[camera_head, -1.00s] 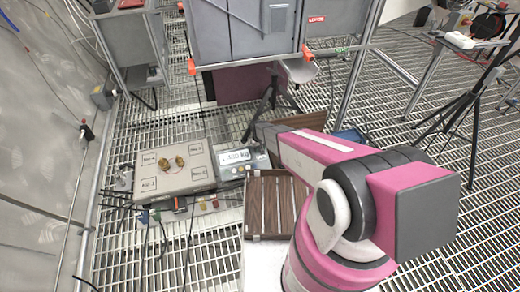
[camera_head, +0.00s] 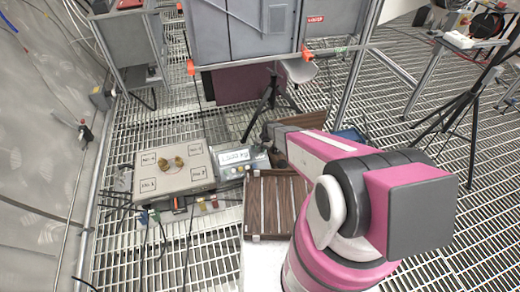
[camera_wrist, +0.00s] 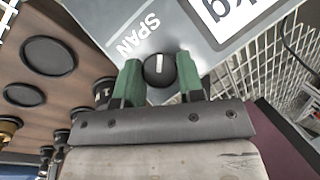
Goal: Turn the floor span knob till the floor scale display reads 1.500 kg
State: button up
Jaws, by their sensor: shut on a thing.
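The black span knob (camera_wrist: 159,70), with a white pointer line, sits beside the word SPAN on the grey scale panel (camera_wrist: 110,15) in the wrist view. My gripper (camera_wrist: 160,62) is shut on it, one green finger on each side. The pointer line stands nearly upright in that view. The floor scale display (camera_head: 234,157) is lit in the head view; its digits are too small to read surely. Only part of the display (camera_wrist: 240,12) shows in the wrist view. In the head view my arm hides the fingertips and knob.
A wooden slatted platform (camera_head: 270,200) lies in front of my arm. A tripod (camera_head: 268,105) and steel cabinet (camera_head: 245,35) stand behind. Cables (camera_head: 150,235) run over the grating at left.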

dwell(0.3)
jog(key=o, duration=0.9)
jog(key=v, duration=1.1)
jog(key=shift+d+f, duration=0.1)
